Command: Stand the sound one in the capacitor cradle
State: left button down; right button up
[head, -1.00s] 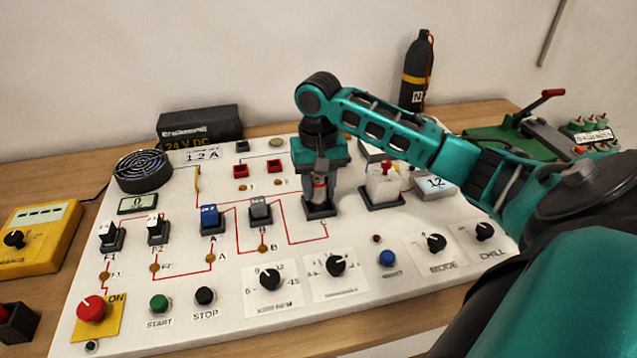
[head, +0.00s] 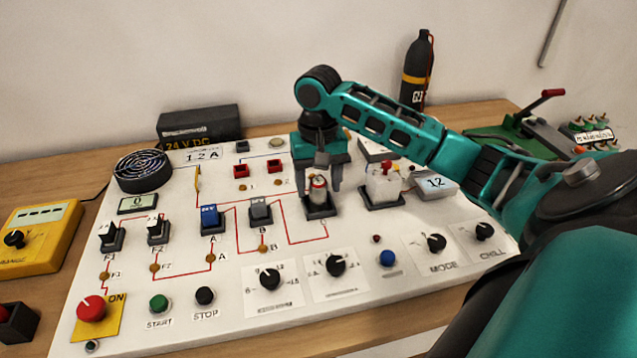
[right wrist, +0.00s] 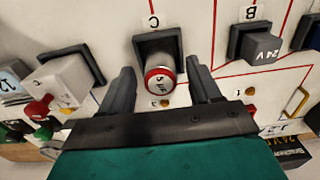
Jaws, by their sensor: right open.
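A silver capacitor (head: 317,194) with a red-rimmed top stands upright in the dark capacitor cradle (head: 322,213) marked C. In the right wrist view the capacitor's round top (right wrist: 160,81) faces me, with the cradle's dark rim (right wrist: 152,42) around its base. My right gripper (head: 320,184) is open over the capacitor. Its two fingers stand apart on either side, and in the right wrist view a gap shows between each finger and the capacitor. My left gripper is not in view.
A white block with a red knob (head: 384,185) sits in a dark holder right of the cradle. A grey 24V block (head: 260,210) and a blue block (head: 210,218) stand to its left. Knobs and buttons line the panel's front (head: 225,320).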

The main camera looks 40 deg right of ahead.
aim_at(318, 184)
notch_tip(318, 184, up, 11)
dwell(0.3)
dwell(0.6)
